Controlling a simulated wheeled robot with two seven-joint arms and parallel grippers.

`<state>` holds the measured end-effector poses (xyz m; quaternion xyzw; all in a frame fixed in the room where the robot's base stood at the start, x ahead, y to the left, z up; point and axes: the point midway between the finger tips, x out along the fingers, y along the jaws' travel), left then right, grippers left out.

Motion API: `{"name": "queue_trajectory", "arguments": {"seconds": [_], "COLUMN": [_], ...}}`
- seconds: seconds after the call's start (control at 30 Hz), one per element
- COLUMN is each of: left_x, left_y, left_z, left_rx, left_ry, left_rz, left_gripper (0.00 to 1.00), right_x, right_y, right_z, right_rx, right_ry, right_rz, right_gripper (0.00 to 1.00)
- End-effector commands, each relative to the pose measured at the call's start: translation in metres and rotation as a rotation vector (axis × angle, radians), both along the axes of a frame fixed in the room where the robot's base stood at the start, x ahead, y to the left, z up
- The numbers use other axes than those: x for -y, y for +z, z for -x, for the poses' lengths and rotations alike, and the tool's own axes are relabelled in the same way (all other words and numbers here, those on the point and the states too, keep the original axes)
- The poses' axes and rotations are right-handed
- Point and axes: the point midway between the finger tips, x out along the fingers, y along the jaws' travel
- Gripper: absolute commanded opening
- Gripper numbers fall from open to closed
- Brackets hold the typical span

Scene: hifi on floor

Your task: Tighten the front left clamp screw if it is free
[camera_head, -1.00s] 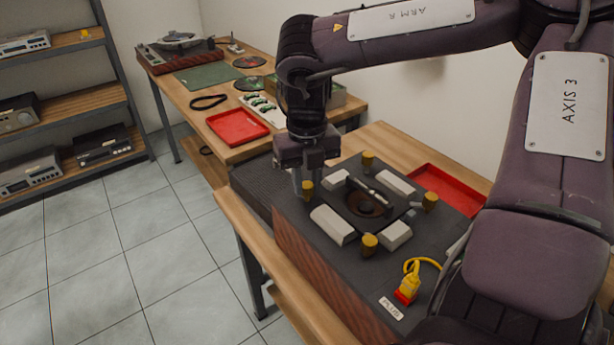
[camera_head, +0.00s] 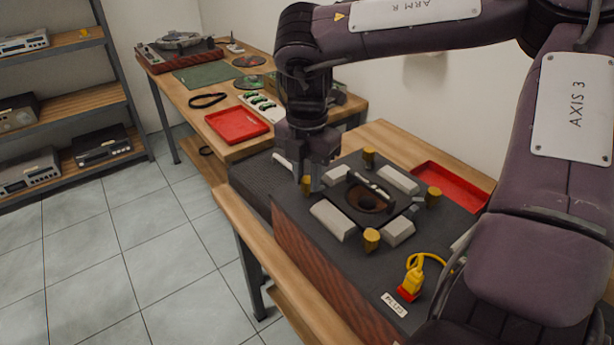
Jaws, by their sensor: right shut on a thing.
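A dark cabinet (camera_head: 355,270) lies on the wooden bench with a round dark driver (camera_head: 365,199) in its top plate. My left gripper is out of view.
Pale blocks (camera_head: 333,219) sit between the screws. A yellow plug with a red base (camera_head: 411,284) and cable is at the cabinet's near end. Red trays lie behind (camera_head: 450,187) and on the far bench (camera_head: 237,125). Open tiled floor is at left.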

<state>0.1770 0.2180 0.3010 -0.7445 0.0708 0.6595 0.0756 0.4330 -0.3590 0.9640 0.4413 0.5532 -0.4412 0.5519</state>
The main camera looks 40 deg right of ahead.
Motion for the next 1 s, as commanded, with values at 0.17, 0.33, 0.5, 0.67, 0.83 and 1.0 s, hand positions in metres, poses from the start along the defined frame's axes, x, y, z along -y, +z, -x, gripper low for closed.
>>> {"name": "queue_trajectory", "arguments": {"seconds": [0.17, 0.33, 0.5, 0.67, 0.83, 1.0], "left_x": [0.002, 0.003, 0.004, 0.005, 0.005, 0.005], "left_y": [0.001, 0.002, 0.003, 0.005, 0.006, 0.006], "left_z": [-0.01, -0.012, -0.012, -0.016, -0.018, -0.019], "left_rx": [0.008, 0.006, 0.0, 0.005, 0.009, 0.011], "left_ry": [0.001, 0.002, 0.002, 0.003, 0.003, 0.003], "left_rz": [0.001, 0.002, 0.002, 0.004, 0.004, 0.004], "left_gripper": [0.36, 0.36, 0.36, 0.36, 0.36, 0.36], "right_x": [0.001, 0.001, 0.001, 0.001, 0.001, 0.001], "right_y": [0.001, 0.001, 0.002, 0.002, 0.002, 0.002], "right_z": [-0.001, -0.001, -0.002, -0.002, -0.002, -0.002], "right_rx": [0.007, 0.008, 0.008, 0.008, 0.008, 0.008], "right_ry": [-0.14, -0.241, -0.307, -0.339, -0.351, -0.352], "right_rz": [0.004, 0.004, 0.004, 0.003, 0.003, 0.003], "right_gripper": [0.01, 0.01, 0.01, 0.01, 0.01, 0.01]}}
